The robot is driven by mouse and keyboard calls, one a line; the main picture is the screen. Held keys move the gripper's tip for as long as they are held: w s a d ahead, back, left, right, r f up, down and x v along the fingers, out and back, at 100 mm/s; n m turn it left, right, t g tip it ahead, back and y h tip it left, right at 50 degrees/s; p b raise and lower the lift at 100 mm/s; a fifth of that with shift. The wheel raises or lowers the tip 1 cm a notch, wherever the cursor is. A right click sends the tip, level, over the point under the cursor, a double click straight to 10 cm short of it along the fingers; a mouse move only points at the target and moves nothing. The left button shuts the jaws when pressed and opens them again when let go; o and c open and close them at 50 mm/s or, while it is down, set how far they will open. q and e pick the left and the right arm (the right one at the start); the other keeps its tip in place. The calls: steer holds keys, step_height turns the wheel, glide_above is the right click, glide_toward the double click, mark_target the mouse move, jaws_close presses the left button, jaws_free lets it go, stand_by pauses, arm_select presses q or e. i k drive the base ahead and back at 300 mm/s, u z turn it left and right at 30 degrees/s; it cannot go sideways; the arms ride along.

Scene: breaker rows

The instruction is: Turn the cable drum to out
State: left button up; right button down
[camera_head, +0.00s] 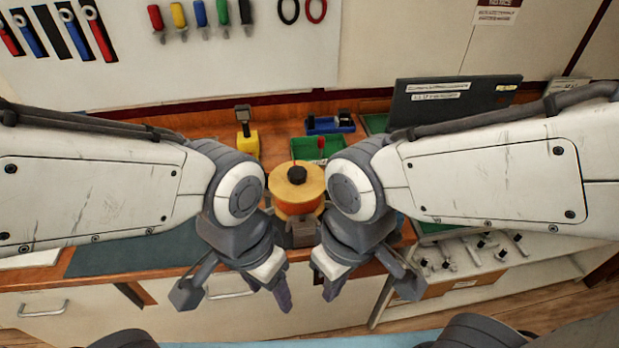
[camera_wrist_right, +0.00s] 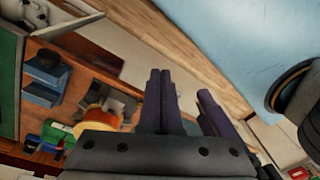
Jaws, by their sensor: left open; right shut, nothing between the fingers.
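The cable drum (camera_head: 283,190) is a yellow-orange spool with a black hub on top. It stands on the wooden bench between my two forearms, which hide its sides in part. A grey block (camera_head: 300,233) sits at its front. Part of the drum shows in the right wrist view (camera_wrist_right: 97,122). My left gripper (camera_head: 281,290) hangs open and empty in front of the bench, nearer me than the drum. My right gripper (camera_head: 332,288) hangs just right of it, shut and empty; neither touches the drum. Any marking for out cannot be read.
Behind the drum are a yellow block-shaped device (camera_head: 248,146), a green tray (camera_head: 316,147) and a blue bin (camera_head: 331,124). A dark panel with labels (camera_head: 450,105) stands at the back right. Tools hang on the wall board. A shelf (camera_head: 465,252) with metal parts is lower right.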

mark_target(296, 188)
steer(key=u, duration=0.5)
steer(key=k, duration=0.6)
steer(key=u, duration=0.85)
steer(key=i, duration=0.7)
steer(key=z, duration=0.65)
steer(key=i, duration=0.5)
steer(key=z, duration=0.55)
